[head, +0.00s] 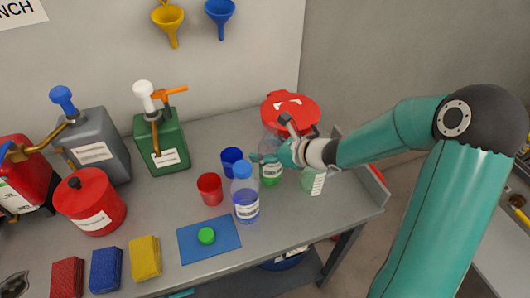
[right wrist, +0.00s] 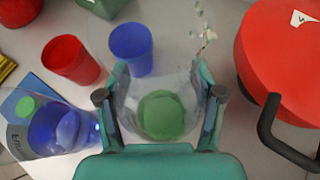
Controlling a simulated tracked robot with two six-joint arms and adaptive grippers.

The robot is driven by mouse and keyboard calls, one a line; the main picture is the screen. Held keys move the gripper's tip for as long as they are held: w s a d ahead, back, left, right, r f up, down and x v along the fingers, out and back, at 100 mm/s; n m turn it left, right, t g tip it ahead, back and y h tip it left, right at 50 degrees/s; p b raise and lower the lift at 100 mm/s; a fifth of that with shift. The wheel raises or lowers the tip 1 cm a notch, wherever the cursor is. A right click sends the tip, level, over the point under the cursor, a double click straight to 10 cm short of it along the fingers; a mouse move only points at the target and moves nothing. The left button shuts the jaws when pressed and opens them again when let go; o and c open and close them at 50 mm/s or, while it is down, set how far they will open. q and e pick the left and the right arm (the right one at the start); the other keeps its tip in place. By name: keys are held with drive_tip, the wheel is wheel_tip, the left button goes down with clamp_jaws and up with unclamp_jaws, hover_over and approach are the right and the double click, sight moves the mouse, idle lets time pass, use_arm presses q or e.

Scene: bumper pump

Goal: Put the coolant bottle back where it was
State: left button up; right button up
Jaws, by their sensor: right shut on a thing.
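My right gripper (head: 266,160) is shut on a clear bottle (head: 271,174) with green liquid and a white label. In the right wrist view my fingers (right wrist: 160,110) are on both sides of the bottle, with its green liquid (right wrist: 165,115) between them. I cannot tell whether its base touches the bench. The bottle stands about upright; the label is too small to read. A green cap (head: 207,236) lies on a blue mat (head: 225,247). Another bottle (head: 246,204), with a blue cap and blue-purple liquid, stands beside the mat. My left gripper is not in view.
A blue cup (head: 232,160) and a red cup (head: 209,188) stand left of the held bottle. A red-lidded container (head: 290,108) is behind it. A clear jug (head: 313,181) stands right of it. Pump cans, a red canister (head: 90,202) and sponges fill the left.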

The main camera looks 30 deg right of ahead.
drive_tip(key=shift+f, duration=0.3)
drive_tip(key=shift+f, duration=0.1)
drive_tip(key=o, duration=1.6)
drive_tip(key=shift+c, duration=0.2)
drive_tip(key=shift+s+d+r, duration=0.2)
drive_tip(key=shift+s+r, duration=0.05)
drive_tip(key=shift+s, duration=0.05)
drive_tip(key=v, duration=1.1)
drive_tip(key=shift+p, duration=0.35)
